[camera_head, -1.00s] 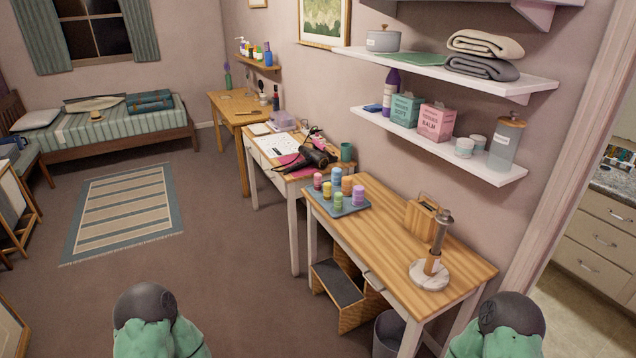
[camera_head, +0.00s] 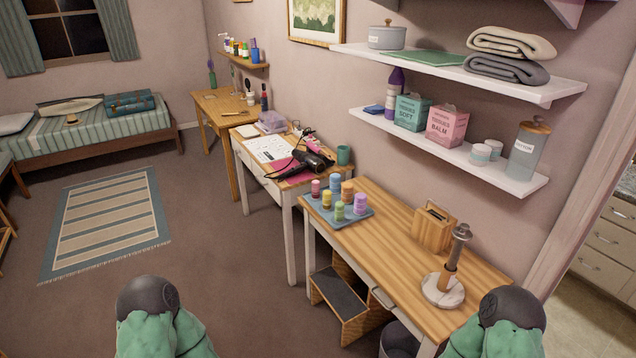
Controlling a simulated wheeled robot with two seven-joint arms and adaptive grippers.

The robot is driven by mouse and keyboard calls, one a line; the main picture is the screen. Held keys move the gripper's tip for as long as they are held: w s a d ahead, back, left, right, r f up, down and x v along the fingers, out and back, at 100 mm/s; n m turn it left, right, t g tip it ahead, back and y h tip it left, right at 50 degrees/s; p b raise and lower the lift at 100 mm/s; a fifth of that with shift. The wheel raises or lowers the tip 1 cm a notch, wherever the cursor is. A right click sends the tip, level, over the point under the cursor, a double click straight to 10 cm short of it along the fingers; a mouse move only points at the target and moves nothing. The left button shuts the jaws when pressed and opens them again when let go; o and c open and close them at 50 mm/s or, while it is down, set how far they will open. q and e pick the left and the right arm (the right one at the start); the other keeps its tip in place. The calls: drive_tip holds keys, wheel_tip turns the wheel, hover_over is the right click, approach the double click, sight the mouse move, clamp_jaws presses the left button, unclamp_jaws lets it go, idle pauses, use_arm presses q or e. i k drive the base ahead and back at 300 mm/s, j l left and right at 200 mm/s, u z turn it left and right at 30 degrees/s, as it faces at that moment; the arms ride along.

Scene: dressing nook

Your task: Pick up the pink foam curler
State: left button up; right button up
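Several coloured foam curlers stand upright on a blue-grey tray (camera_head: 322,213) at the far left end of the near wooden table (camera_head: 395,243). The pink foam curler (camera_head: 315,188) appears to be the pinkish-red one at the tray's left corner. Beside it are a yellow curler (camera_head: 327,199), a blue curler (camera_head: 336,183), an orange curler (camera_head: 347,190), a green curler (camera_head: 339,211) and a purple curler (camera_head: 360,204). Only upper parts of my two arms show at the bottom edge; both grippers are out of view.
The near table also holds a wooden box (camera_head: 433,230) and a round-based stand (camera_head: 443,290). A step stool (camera_head: 345,300) is under it. A second table (camera_head: 285,185) with a hair dryer (camera_head: 307,161) stands beyond. White shelves (camera_head: 460,160) overhang the table. Floor at left is open.

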sight(315, 183)
drive_tip(key=i+j+z, duration=0.1)
drive_tip(key=i+j, duration=0.3)
drive_tip(key=i+j+z, duration=0.15)
drive_tip(key=i+j, duration=0.25)
drive_tip(key=i+j+z, duration=0.1)
drive_tip(key=i+j, duration=0.25)
drive_tip(key=j, duration=0.2)
drive_tip(key=i+j+z, duration=0.15)
drive_tip(key=i+j, duration=0.25)
drive_tip(key=j, duration=0.1)
